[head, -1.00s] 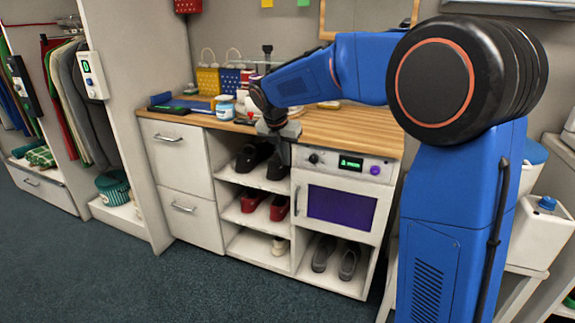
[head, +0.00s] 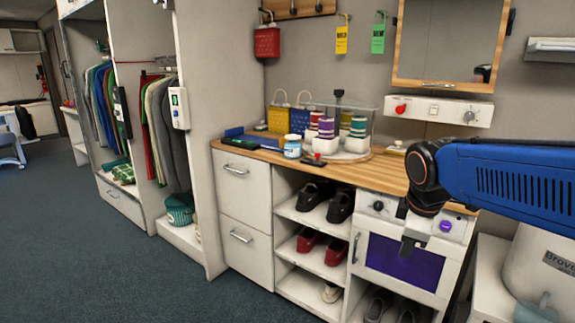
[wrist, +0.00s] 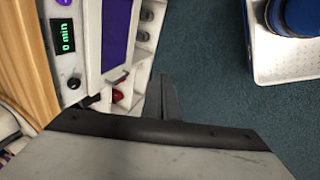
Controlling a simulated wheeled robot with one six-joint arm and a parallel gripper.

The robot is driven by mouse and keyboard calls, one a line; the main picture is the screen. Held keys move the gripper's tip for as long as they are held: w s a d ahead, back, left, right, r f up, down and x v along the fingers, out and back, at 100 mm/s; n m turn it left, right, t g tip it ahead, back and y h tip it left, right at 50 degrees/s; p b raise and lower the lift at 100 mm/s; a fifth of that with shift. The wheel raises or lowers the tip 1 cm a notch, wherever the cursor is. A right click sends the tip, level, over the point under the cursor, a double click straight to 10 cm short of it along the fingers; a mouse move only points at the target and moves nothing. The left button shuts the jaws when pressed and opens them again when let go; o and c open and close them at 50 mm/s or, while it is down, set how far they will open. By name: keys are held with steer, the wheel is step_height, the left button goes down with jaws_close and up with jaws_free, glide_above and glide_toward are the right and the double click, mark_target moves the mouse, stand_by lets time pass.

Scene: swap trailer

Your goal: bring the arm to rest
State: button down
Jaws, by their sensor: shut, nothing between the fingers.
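My gripper (head: 407,246) hangs at the end of my blue arm, pointing down in front of the white cabinet's oven-like unit. It is apart from the cabinet and holds nothing that I can see. In the wrist view the gripper's fingers (wrist: 161,97) are together, with dark floor to their right and the cabinet front to their left.
Shoes sit on open shelves below. A purple-windowed unit (head: 403,262) is right behind my gripper. A white bin (head: 540,265) stands at right. The carpet (head: 120,265) at left is clear.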

steer(key=s+f+m, duration=0.3)
steer(key=s+m, duration=0.3)
steer(key=s, duration=0.2)
steer(key=s+d+f+m+t+y, duration=0.1)
steer(key=s+f+m, duration=0.3)
steer(key=s, duration=0.5)
steer(key=shift+f+m, duration=0.25)
steer(key=shift+m, duration=0.85)
steer(key=shift+d, duration=0.1)
